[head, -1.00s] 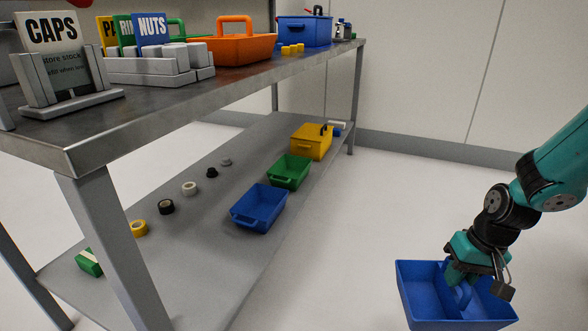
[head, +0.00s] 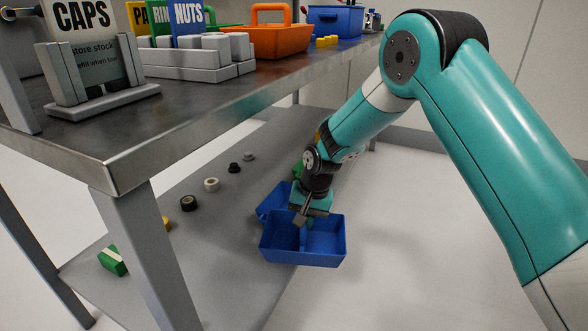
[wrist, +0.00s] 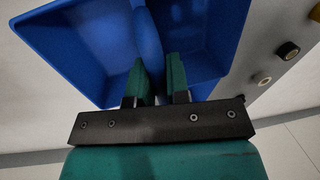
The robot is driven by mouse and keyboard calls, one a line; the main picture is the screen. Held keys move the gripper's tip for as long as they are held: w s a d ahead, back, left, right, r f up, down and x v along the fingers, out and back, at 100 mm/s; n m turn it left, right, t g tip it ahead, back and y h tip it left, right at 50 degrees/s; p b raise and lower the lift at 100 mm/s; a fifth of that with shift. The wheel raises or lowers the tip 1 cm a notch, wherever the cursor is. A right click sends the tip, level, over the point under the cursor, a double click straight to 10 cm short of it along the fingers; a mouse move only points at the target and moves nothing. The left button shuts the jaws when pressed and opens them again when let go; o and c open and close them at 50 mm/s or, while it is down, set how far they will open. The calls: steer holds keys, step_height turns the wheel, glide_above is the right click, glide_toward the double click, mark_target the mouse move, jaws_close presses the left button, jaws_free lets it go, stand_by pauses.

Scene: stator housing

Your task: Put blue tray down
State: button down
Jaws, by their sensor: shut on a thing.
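The blue tray (head: 325,250), a two-part open tray with a middle divider, hangs from my gripper (head: 303,226). In the wrist view, the fingers (wrist: 159,75) are shut on the divider of the tray (wrist: 80,45), with one compartment on each side. In the head view the tray looks about level and overlaps the front edge of the lower shelf (head: 225,275). I cannot tell its height above the shelf. A second blue tray (head: 268,205) is on the shelf just behind it, partly hidden.
A black roll (head: 188,203), a white roll (head: 211,184) and a green box (head: 113,261) lie on the lower shelf. The steel tabletop (head: 190,115) overhangs that shelf. An orange caddy (head: 270,42) stands on top. Clear floor lies right of the shelf.

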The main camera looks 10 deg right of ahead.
steer(key=w+a+m, duration=0.3)
steer(key=a, duration=1.3)
step_height(320, 180, down, 11)
steer(key=b, duration=0.4)
steer(key=shift+w+a+r+m+t, duration=0.15)
steer(key=shift+a+m+t, duration=0.15)
steer(key=shift+a, duration=0.05)
steer(key=c, duration=1.1)
jaws_free()
steer(key=shift+f, duration=0.2)
steer(key=p+v, duration=0.3)
steer(key=v, duration=0.5)
steer(key=shift+a, duration=0.1)
